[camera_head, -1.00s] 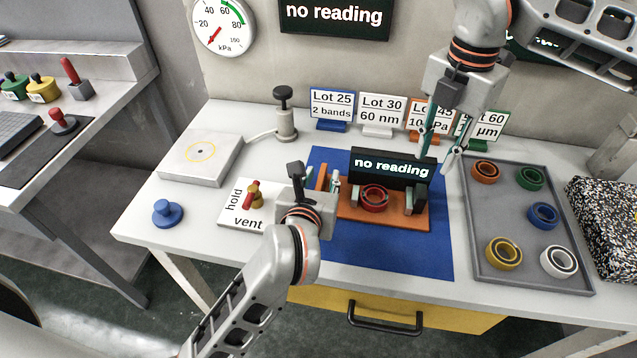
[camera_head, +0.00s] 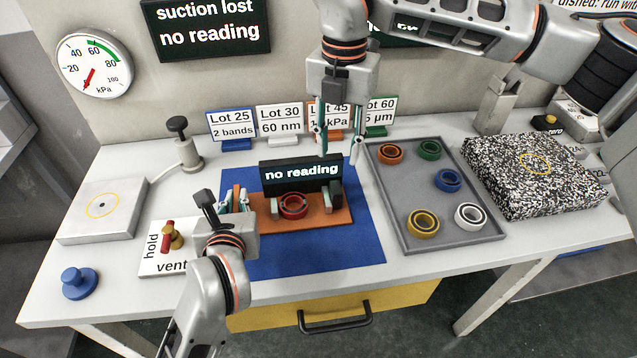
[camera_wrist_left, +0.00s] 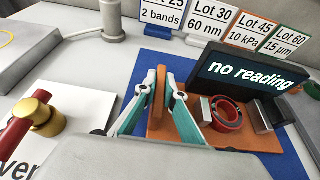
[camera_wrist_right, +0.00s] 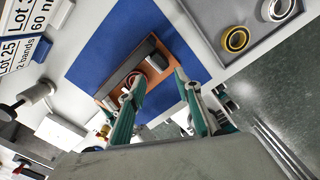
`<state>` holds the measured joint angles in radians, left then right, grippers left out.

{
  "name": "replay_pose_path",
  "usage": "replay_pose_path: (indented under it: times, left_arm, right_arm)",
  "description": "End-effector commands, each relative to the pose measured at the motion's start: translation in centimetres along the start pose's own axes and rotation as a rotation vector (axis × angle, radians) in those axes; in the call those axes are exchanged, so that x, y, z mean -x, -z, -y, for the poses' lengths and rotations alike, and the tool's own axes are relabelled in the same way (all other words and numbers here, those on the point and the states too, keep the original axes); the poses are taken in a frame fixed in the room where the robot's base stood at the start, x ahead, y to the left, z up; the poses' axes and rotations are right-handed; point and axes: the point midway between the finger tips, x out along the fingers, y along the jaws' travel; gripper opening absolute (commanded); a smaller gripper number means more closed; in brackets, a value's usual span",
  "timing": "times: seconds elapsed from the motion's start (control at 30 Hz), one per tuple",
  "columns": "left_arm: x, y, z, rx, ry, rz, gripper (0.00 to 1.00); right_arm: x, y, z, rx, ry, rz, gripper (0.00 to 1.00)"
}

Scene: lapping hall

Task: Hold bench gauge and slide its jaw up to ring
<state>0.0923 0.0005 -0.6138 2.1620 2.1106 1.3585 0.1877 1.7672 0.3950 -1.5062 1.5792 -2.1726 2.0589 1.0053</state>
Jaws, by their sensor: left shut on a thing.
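The bench gauge has an orange base (camera_head: 325,215) on a blue mat (camera_head: 350,247) and a black display (camera_head: 300,171) reading "no reading". A red ring (camera_head: 293,206) lies on the base between a left post (camera_head: 274,208) and a right jaw block (camera_head: 335,196). In the left wrist view the ring (camera_wrist_left: 227,114) is near the left post, with a gap to the jaw block (camera_wrist_left: 265,116). My left gripper (camera_head: 238,200) is shut on the gauge's upright orange plate (camera_wrist_left: 174,98). My right gripper (camera_head: 339,155) is open and empty above the gauge's right side; its finger partly covers the ring in its wrist view.
A grey tray (camera_head: 398,215) with several coloured rings lies to the right, beside a speckled block (camera_head: 530,175). Lot cards (camera_head: 280,122) stand behind. The hold/vent valve (camera_head: 171,236), blue knob (camera_head: 78,283) and pale plate (camera_head: 105,205) are left. The wall screen reads "suction lost, no reading".

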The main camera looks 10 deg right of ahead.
Motion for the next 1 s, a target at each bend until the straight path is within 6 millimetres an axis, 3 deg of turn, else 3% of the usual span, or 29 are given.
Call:
replay_pose_path:
  times: [0.3, 0.57, 1.0]
  left_arm:
    - [0.0, 0.0, 0.0, 0.000, -0.001, -0.001, 0.00]
    - [0.0, 0.0, 0.0, 0.000, -0.001, -0.001, 0.00]
    - [0.0, 0.0, 0.0, 0.000, -0.001, 0.000, 0.00]
  right_arm:
    - [1.5, 0.0, 0.0, 0.404, 0.000, 0.002, 0.33]
    - [1.2, 0.0, 0.0, 0.532, 0.001, -0.002, 0.33]
    - [-6.4, 0.1, 0.1, 0.531, 0.000, -0.004, 0.33]
